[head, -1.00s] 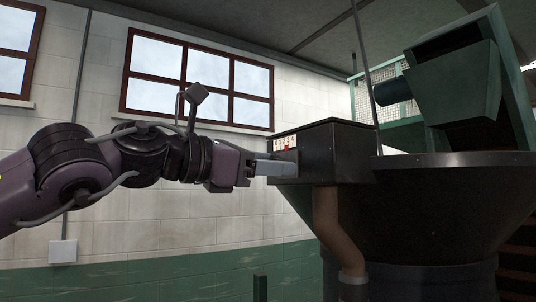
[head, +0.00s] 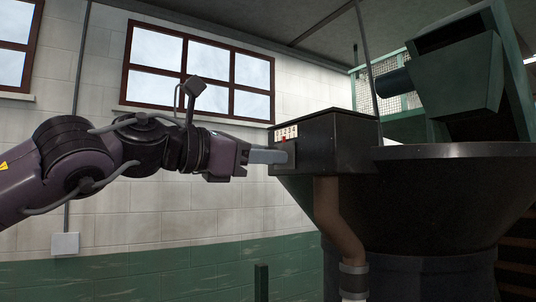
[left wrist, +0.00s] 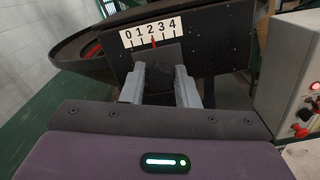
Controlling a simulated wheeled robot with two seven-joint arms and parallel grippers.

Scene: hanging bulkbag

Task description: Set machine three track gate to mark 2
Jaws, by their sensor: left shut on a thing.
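The track gate is a dark flat plate (left wrist: 158,57) on the front of a black box (head: 345,140). Above it is a white scale (head: 286,132) numbered 0 to 4, which also shows in the left wrist view (left wrist: 130,37). A small red pointer (left wrist: 153,42) stands at mark 2, as near as I can tell. My left gripper (head: 284,156) reaches the box front from the left. In the left wrist view its two grey fingers (left wrist: 159,72) are shut on the gate plate, one on each side. My right gripper is not in view.
A wide dark bowl (head: 460,153) stands right of the box, with a green hopper (head: 460,85) above it. A brown pipe (head: 332,215) drops below the box. A grey control box (left wrist: 295,80) with a red knob is close on the right in the left wrist view.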

